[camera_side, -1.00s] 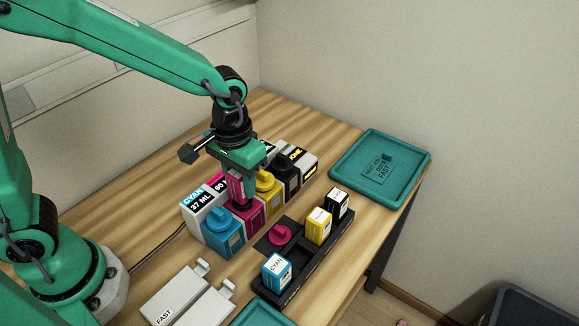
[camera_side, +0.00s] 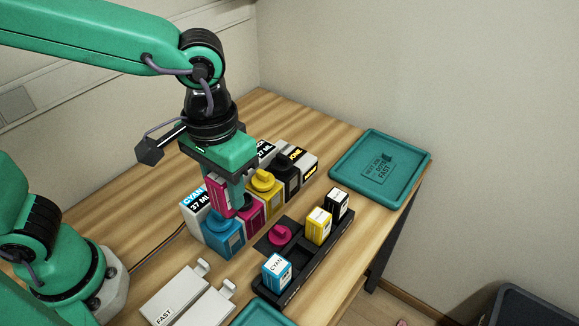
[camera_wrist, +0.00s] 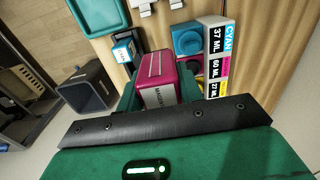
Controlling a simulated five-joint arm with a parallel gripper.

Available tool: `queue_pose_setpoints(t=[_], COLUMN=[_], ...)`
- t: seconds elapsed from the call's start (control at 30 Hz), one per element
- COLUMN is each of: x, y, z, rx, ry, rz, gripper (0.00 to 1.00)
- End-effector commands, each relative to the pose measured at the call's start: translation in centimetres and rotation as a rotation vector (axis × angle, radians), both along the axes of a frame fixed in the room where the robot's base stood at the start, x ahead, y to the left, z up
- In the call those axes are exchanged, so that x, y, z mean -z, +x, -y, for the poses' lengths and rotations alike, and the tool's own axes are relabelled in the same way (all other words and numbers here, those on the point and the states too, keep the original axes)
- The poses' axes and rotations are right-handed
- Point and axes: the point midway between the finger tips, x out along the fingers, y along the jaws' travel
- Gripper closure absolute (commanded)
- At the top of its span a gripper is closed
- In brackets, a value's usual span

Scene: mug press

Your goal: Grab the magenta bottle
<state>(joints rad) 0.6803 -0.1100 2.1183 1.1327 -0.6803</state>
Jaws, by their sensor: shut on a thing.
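The magenta bottle (camera_side: 219,200) is a small box-shaped bottle with a white label. It hangs between the fingers of my gripper (camera_side: 225,187), which is shut on it. In the side view it is over the cyan and magenta tanks, partly hidden by a finger. In the wrist view the bottle (camera_wrist: 155,70) is upright-looking between the green jaws (camera_wrist: 158,88), its label facing the camera.
The rack holds a cyan bottle (camera_side: 276,270), a yellow bottle (camera_side: 318,226) and a black bottle (camera_side: 337,204). Tanks stand in a row behind: cyan (camera_side: 222,235), magenta (camera_side: 250,215), yellow (camera_side: 265,182), black (camera_side: 290,170). A teal tray (camera_side: 345,172) lies at the back right.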

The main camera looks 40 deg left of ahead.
Motion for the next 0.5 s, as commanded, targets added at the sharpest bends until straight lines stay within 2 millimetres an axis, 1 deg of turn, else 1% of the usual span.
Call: queue_pose_setpoints(t=[0.2, 0.5], x=[-0.77, -0.88], y=[-0.97, -1.14], z=[0.75, 0.84], rx=[0.001, 0.000], ry=[-0.001, 0.000], rz=[0.001, 0.000], gripper=[0.91, 0.91])
